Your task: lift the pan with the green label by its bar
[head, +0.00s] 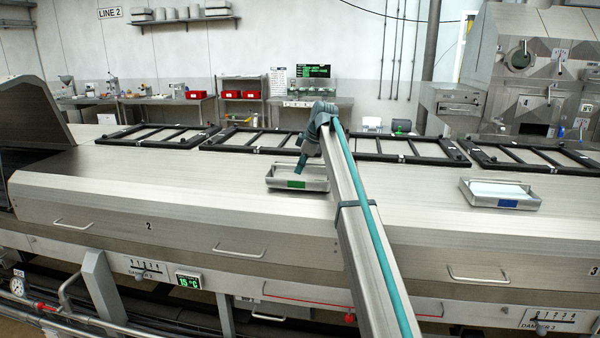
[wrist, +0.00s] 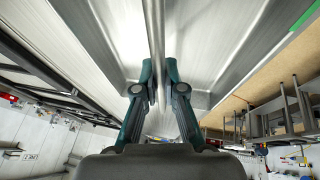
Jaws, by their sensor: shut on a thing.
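The pan with the green label (head: 319,185) is a shallow metal tray on the sloping steel hood, left of my arm in the head view. Its green label (head: 296,184) faces front, and a green patch shows at the upper right of the wrist view (wrist: 305,16). My gripper (head: 299,171) reaches down into the pan from above. In the wrist view its two teal fingers (wrist: 160,82) are shut on the pan's thin bar (wrist: 155,35), one on each side. I cannot tell whether the pan's underside touches the hood.
A second pan with a blue label (head: 528,204) sits on the hood to the right. Black-framed racks (head: 250,139) line the back of the hood. Handles (head: 240,252) stick out along its front. The hood top left of the green-labelled pan is clear.

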